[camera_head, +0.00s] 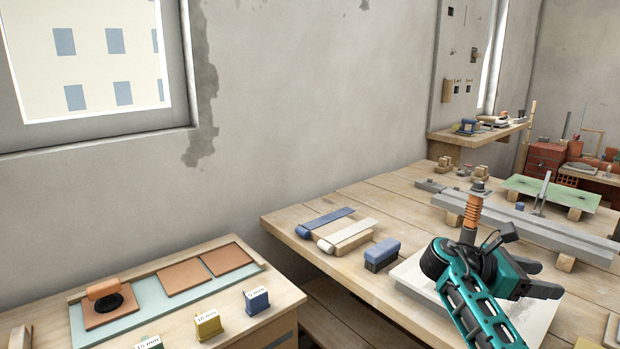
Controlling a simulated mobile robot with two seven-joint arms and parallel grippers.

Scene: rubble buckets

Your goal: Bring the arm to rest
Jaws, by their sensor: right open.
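My right arm, teal and black, comes up from the bottom right. Its gripper (550,279) is open, with two dark fingers pointing right over the workbench (365,283). Nothing shows between the fingers. A pale slab (540,313) lies on the bench below and behind the gripper, partly hidden by it. A copper-coloured coil (473,211) on a post stands just behind the wrist; I cannot tell if they touch. My left gripper is not in view.
A blue brush (382,255) and strip-topped blocks (347,236) lie left of the arm. Grey rails (520,228) and a green board (551,193) lie behind. A lower left table holds coloured blocks (257,301) and a teal mat (150,296).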

